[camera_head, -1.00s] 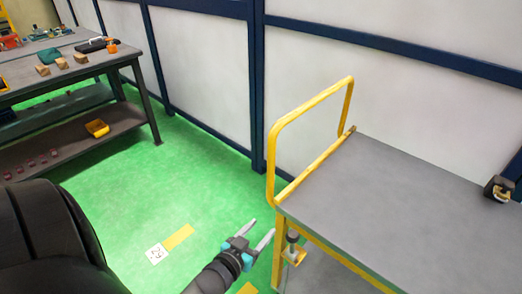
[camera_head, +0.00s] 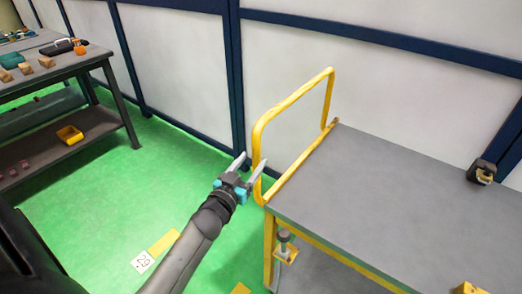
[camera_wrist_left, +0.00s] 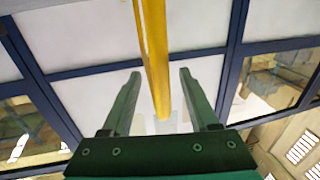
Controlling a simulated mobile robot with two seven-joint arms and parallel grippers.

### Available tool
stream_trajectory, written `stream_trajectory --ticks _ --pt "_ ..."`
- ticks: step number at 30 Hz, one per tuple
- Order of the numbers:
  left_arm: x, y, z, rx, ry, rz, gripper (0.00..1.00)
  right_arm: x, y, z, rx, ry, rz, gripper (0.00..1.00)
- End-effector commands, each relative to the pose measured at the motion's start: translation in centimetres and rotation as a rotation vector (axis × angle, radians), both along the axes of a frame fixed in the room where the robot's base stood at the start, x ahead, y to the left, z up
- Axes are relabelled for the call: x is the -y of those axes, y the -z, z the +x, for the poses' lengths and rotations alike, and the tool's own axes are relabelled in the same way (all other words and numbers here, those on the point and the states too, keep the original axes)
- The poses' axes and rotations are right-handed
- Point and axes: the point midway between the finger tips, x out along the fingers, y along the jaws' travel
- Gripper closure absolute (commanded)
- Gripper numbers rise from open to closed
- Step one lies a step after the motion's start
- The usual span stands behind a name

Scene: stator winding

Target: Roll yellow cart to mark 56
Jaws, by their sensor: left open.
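The yellow cart (camera_head: 400,190) stands at the right in the head view, with a grey top and a yellow tubular handle (camera_head: 290,98) at its left end. My left gripper (camera_head: 251,163) is open at the near post of the handle. In the left wrist view the yellow bar (camera_wrist_left: 154,55) runs down between the two open fingers (camera_wrist_left: 158,100); I cannot tell whether they touch it. My right gripper is not in view. A floor tag (camera_head: 143,262) that seems to read 29 lies beside a yellow strip (camera_head: 164,242). No tag reading 56 shows.
A workbench (camera_head: 60,70) with blocks and tools stands at the upper left, a yellow bin (camera_head: 70,134) on its lower shelf. White wall panels (camera_head: 180,60) with dark blue posts run behind the cart. A small black-and-tan object (camera_head: 484,172) sits on the cart top.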

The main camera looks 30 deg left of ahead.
Motion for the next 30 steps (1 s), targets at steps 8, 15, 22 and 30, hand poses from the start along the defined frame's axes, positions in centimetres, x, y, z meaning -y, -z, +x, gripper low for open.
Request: stream_trajectory --ticks 8,15,22,30 --pt "-0.5 0.0 4.3 0.002 0.0 0.002 0.39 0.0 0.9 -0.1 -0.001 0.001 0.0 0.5" --pt "-0.8 0.0 6.1 0.0 -0.001 0.002 0.39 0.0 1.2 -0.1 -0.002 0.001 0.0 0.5" --pt "-0.8 0.0 6.4 -0.001 0.0 0.001 0.39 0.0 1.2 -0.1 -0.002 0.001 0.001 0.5" --pt "-0.8 0.0 6.4 -0.001 0.0 0.001 0.55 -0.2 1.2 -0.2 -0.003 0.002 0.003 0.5"
